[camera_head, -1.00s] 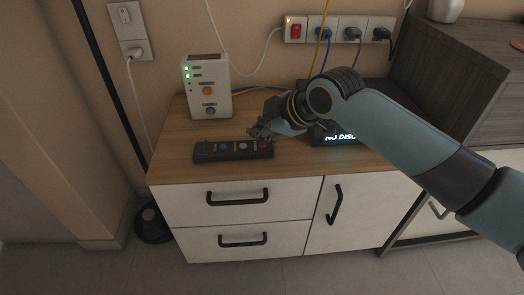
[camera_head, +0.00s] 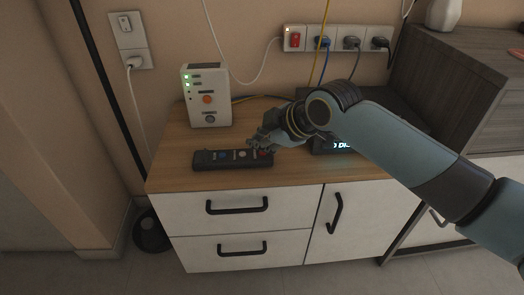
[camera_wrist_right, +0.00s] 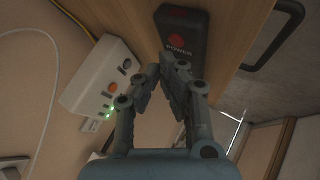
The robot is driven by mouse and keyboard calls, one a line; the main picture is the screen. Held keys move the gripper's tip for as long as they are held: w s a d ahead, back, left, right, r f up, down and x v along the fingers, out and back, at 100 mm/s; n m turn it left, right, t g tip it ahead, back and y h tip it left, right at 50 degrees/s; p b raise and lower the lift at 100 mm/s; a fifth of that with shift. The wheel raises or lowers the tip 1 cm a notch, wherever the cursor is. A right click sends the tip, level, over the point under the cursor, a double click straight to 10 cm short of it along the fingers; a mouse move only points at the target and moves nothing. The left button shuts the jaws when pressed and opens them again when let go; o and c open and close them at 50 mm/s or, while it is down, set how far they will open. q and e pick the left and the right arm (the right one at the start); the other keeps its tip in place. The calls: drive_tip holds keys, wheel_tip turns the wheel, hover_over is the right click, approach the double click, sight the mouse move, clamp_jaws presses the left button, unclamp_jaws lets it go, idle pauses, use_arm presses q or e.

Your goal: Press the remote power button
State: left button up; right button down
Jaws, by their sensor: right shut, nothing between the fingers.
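My right gripper (camera_head: 258,142) is shut and empty, over the right end of the remote in the head view. In the right wrist view, its fingertips (camera_wrist_right: 166,62) point toward the POWER end; I cannot tell whether they touch it. My left gripper is not in view.
A white router-like box (camera_head: 207,96) with green lights stands behind the remote. A dark device with a lit display (camera_head: 342,146) sits to the right, partly behind my arm. A power strip (camera_head: 338,40) with plugs is on the wall. The cabinet top's left front is clear.

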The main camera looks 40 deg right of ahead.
drive_tip(key=shift+f, duration=0.15)
idle(0.4)
drive_tip(key=shift+f, duration=0.3)
drive_tip(key=shift+f, duration=0.25)
idle(0.5)
drive_tip(key=shift+r, duration=0.15)
drive_tip(key=shift+r+p, duration=0.65)
drive_tip(key=shift+p, duration=0.1)
drive_tip(key=shift+f, duration=0.1)
